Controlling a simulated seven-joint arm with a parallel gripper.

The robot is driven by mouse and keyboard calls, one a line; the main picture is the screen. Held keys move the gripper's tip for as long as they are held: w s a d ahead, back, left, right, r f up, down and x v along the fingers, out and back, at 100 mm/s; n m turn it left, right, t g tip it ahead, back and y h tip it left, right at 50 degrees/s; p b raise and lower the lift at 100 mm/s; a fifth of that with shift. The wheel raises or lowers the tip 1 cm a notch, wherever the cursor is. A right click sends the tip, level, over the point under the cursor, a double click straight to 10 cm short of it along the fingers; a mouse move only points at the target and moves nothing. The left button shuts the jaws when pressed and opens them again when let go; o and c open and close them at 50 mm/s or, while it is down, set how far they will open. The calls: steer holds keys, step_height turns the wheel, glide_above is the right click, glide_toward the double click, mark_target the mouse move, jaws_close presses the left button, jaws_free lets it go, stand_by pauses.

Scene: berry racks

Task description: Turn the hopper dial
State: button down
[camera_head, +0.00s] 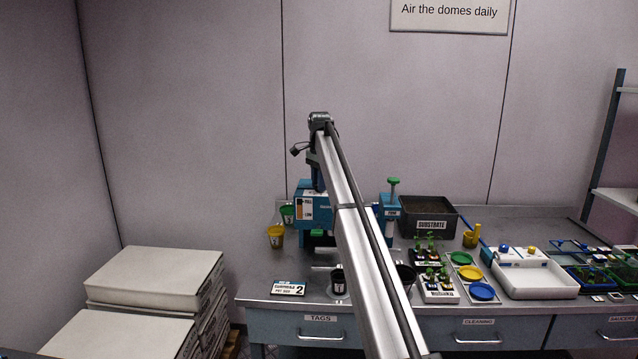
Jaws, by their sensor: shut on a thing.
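The hopper (302,212) is a blue machine with a pale front panel. It stands at the back left of the bench, partly behind my arm. My arm rises from the lower right to a high joint, and its dark end drops to my gripper (318,184) at the top of the hopper. My gripper is shut on the hopper dial. The dial and the fingertips are mostly hidden by my own arm and too small to make out.
Green (287,214) and yellow (276,236) pots hang left of the hopper. Right of my arm are a substrate bin (430,206), seedling trays, coloured saucers (482,291) and a white tray (541,291).

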steer(key=n, duration=0.6)
steer(key=shift+n, duration=0.4)
steer(key=n, duration=0.5)
steer(key=shift+n, duration=0.7)
steer(key=c, duration=0.9)
jaws_free()
steer(key=shift+o, duration=0.2)
steer(key=shift+r, duration=3.75)
